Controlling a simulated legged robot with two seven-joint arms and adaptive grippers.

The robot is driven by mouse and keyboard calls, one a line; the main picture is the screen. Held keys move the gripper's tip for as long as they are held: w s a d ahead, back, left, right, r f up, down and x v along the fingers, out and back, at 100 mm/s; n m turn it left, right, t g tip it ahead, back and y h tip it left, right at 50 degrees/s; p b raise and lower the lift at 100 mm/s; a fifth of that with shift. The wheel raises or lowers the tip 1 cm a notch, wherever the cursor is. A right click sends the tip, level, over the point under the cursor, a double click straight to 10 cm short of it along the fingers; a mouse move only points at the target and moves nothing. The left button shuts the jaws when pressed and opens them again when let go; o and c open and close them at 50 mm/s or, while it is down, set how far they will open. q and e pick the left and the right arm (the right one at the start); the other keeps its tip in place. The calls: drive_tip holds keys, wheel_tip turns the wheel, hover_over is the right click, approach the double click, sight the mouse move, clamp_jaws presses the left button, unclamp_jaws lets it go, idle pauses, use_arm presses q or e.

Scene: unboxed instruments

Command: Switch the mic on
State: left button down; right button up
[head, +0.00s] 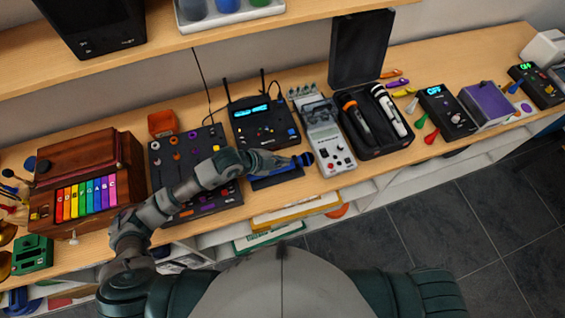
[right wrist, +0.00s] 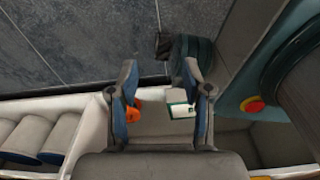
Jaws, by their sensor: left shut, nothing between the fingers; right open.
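A blue microphone with a round head (head: 304,159) lies by a dark blue base (head: 276,178) at the front of the bench in the head view. My left gripper (head: 277,160) is shut and empty, over or beside its handle; contact cannot be told. The gripper covers much of the handle, and no switch can be made out. An open black case (head: 374,152) to the right holds an orange-and-black mic (head: 356,116) and a white mic (head: 390,110). My right gripper (right wrist: 160,82) is open and empty in the right wrist view.
A receiver (head: 263,119) with antennas stands behind my left gripper, and a grey device (head: 328,140) stands to its right. A black knob panel (head: 183,150) and a wooden box with coloured keys (head: 88,170) are at left. Grey floor (head: 440,230) lies in front.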

use_arm(q)
drive_tip(key=shift+d+f, duration=0.2)
drive_tip(key=shift+d, duration=0.15)
drive_tip(key=shift+a, duration=0.5)
drive_tip(key=shift+f, duration=0.15)
drive_tip(key=shift+d, duration=0.2)
use_arm(e)
drive_tip(key=shift+a, duration=0.15)
use_arm(q)
drive_tip(key=shift+r, duration=0.2)
drive_tip(key=shift+a+r+p, duration=0.15)
drive_tip(key=shift+r+p, duration=0.25)
drive_tip(key=shift+p, duration=0.25)
drive_tip(key=shift+a, duration=0.3)
use_arm(e)
drive_tip(key=shift+d+r, duration=0.5)
drive_tip(key=shift+r, duration=0.2)
